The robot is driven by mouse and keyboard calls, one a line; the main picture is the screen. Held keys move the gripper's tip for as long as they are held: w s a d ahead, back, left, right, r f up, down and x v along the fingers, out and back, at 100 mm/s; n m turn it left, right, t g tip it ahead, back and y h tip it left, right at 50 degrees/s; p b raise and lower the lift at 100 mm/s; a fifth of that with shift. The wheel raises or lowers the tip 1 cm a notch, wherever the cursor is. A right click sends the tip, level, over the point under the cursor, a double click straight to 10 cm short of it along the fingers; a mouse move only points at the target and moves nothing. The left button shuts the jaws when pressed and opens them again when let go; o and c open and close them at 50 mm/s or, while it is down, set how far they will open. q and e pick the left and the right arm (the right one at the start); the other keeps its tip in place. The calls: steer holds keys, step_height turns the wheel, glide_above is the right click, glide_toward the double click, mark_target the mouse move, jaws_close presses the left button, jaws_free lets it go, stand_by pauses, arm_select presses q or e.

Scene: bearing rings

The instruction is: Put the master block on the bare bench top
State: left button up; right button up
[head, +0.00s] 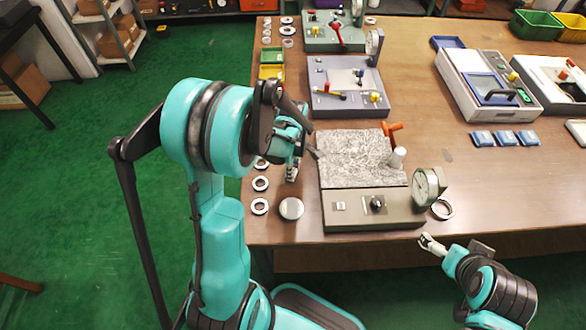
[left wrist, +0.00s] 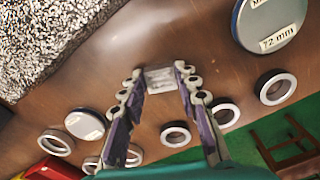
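A small silver block (left wrist: 160,78), which I take to be the master block, fills the gap between the fingertips of my left gripper (left wrist: 158,72) in the left wrist view. The fingers appear closed on its two sides, above the brown bench. In the head view my left gripper (head: 292,172) is over the bench's left strip, just left of the granite plate (head: 355,158); the block is hard to make out there. The bench top (head: 480,190) is brown wood. My right gripper (head: 432,244) is off the bench's front edge; its finger opening is too small to judge.
Metal rings (head: 260,183) and a round disc (head: 291,208) lie along the bench's left edge. A disc labelled 72 mm (left wrist: 268,22) shows in the left wrist view. A dial gauge (head: 427,187) stands at the granite fixture's front right. Bench right of the fixture is largely clear.

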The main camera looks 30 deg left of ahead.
arm_select(q)
steer(key=o, duration=0.4)
steer(key=shift+c, duration=0.2)
steer(key=shift+r, duration=0.15)
step_height(320, 180, up, 11)
steer(key=p, duration=0.5)
steer(key=s+d+r+m+t, duration=0.7)
steer(key=s+d+r+m, duration=0.2)
steer(key=m, duration=1)
steer(key=shift+s+d+r+m, duration=0.25)
steer(key=shift+s+d+m, duration=0.25)
steer(key=shift+s, duration=0.55)
steer(key=shift+d, duration=0.1)
